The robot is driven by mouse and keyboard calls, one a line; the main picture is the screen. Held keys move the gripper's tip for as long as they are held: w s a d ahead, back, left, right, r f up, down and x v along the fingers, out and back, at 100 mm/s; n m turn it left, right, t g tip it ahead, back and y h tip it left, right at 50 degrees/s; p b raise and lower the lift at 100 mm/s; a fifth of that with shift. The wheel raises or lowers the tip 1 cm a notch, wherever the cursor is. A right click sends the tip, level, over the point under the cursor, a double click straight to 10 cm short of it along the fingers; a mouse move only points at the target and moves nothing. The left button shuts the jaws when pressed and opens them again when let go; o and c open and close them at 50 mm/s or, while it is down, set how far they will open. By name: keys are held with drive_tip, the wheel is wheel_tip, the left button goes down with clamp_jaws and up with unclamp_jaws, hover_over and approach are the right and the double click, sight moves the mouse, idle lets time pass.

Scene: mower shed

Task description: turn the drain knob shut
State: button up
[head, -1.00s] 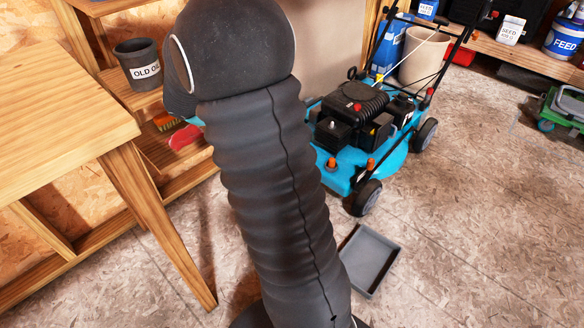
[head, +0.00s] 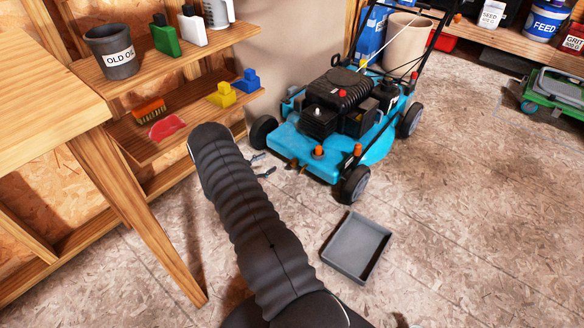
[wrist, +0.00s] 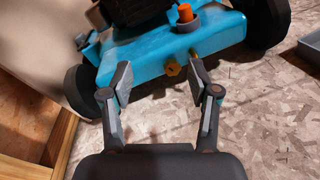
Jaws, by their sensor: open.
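The blue mower (head: 335,130) stands on the floor with its front toward me. In the wrist view a small brass-coloured knob (wrist: 173,68) sticks out of the front face of the blue deck (wrist: 140,62); it looks like the drain knob. An orange cap (wrist: 186,15) stands above it. My gripper (head: 263,165) is low in front of the mower's left front corner. In the wrist view my gripper (wrist: 160,78) is open and empty, its fingers apart. The knob appears between the fingertips, nearer the right one; I cannot tell the depth gap.
A grey tray (head: 330,262) lies on the floor in front of the mower, right of my arm. Wooden shelves (head: 165,140) with bottles, a brush and an OLD OIL bucket (head: 112,58) stand at left, beside a wooden table (head: 45,85).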

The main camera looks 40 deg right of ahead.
sight(292, 166)
wheel_tip(292, 166, down, 11)
drive_tip(key=s+n+t+h, duration=0.1)
drive_tip(key=n+t, duration=0.1)
drive_tip(key=n, duration=0.1)
drive_tip(key=d, duration=0.4)
drive_tip(key=d+b, duration=0.1)
drive_tip(key=d, duration=0.4)
drive_tip(key=w+d, duration=0.1)
drive_tip(key=d, duration=0.4)
drive_tip(key=shift+d, duration=0.15)
drive_tip(key=shift+c, duration=0.3)
drive_tip(key=c, duration=1.1)
drive_tip(key=shift+b, duration=0.45)
